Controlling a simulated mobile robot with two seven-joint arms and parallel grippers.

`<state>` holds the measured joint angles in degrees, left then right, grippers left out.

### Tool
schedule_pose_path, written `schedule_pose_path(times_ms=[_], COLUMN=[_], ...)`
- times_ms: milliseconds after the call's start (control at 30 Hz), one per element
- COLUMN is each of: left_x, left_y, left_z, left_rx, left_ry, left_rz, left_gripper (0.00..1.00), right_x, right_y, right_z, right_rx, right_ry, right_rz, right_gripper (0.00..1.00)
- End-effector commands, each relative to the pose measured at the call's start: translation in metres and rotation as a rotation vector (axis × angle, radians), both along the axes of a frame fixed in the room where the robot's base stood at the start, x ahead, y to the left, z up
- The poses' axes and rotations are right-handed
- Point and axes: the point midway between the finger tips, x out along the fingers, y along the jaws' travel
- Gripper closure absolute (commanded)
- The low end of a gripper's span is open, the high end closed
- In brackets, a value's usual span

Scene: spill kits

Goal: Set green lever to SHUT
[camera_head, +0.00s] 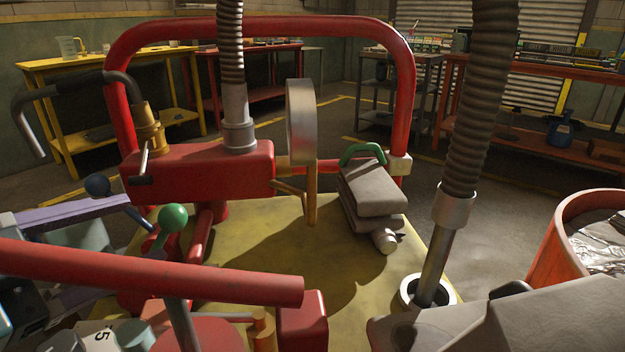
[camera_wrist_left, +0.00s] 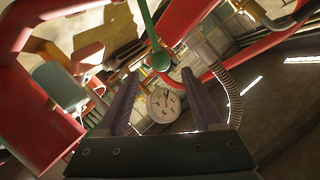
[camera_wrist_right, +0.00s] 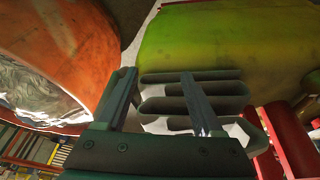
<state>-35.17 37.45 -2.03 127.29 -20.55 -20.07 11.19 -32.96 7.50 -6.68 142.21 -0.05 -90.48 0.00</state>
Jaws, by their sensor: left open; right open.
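In the head view a purple finger (camera_head: 75,214) reaches in from the left beside the lever. My right gripper (camera_wrist_right: 158,75) is open and empty. No SHUT marking is readable.
A red bar (camera_head: 150,272) crosses the near left. A dark blue knob (camera_head: 97,185) stands left of the green one. A corrugated hose (camera_head: 480,110) hangs at right. An orange drum (camera_head: 561,245) is far right. A gauge (camera_wrist_left: 163,105) shows in the left wrist view.

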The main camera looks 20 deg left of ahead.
Motion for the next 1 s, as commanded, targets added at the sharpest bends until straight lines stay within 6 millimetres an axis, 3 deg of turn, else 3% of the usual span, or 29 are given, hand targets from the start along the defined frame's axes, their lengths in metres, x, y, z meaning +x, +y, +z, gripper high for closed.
schedule_pose_path(times_ms=[233, 700, 1000], left_x=[0.015, 0.080, 0.094], left_y=[-0.002, -0.010, -0.012], left_z=[-0.005, -0.026, -0.030], left_rx=[0.001, 0.000, 0.000], left_ry=[-0.003, -0.001, 0.001], left_rz=[-0.002, 0.001, 0.000], left_gripper=[0.32, 0.32, 0.32], right_x=[-0.002, -0.003, -0.003], right_y=[0.004, 0.005, 0.004], right_z=[-0.006, -0.024, -0.026], right_rx=[0.011, 0.015, 0.014], right_ry=[0.006, 0.012, 0.011], right_rz=[-0.002, -0.004, -0.005], right_gripper=[0.31, 0.31, 0.31])
